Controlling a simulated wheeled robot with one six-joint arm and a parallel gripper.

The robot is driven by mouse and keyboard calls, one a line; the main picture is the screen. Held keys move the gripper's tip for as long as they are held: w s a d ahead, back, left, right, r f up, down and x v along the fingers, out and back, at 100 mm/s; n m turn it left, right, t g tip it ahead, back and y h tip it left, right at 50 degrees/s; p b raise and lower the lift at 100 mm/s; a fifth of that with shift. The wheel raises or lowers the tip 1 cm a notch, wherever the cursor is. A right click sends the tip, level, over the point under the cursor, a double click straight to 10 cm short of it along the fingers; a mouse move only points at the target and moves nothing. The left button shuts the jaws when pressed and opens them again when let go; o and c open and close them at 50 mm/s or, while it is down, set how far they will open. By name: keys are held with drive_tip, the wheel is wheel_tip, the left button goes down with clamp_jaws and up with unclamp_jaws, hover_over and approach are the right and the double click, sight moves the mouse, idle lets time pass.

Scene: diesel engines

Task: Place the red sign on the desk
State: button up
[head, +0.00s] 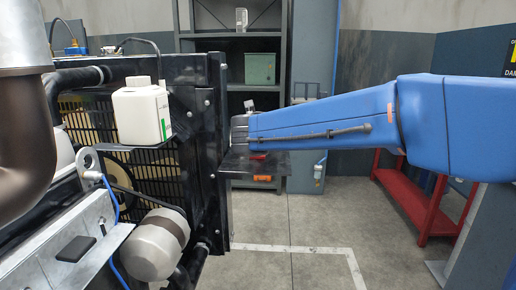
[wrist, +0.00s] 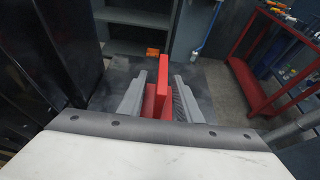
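My gripper (wrist: 159,75) is at the end of the blue arm, beside the engine's dark frame. In the wrist view its two grey fingers stand apart, one on each side of the red sign (wrist: 163,88). The gap between them at the tips is wider than the sign's thin upright part. Whether either finger touches the sign lower down is unclear. In the head view only a small red piece of the sign (head: 258,156) shows, below the gripper at a dark flat plate (head: 272,168). I cannot tell which surface is the desk.
The engine (head: 150,110) fills the left, with a white bottle (head: 143,112) on it. Grey shelves (head: 228,68) stand behind. A red-framed bench (head: 425,205) is at the right; in the wrist view it (wrist: 270,62) carries small items. An orange object (wrist: 152,52) lies beyond the gripper.

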drive_tip(key=shift+c, duration=0.7)
clamp_jaws()
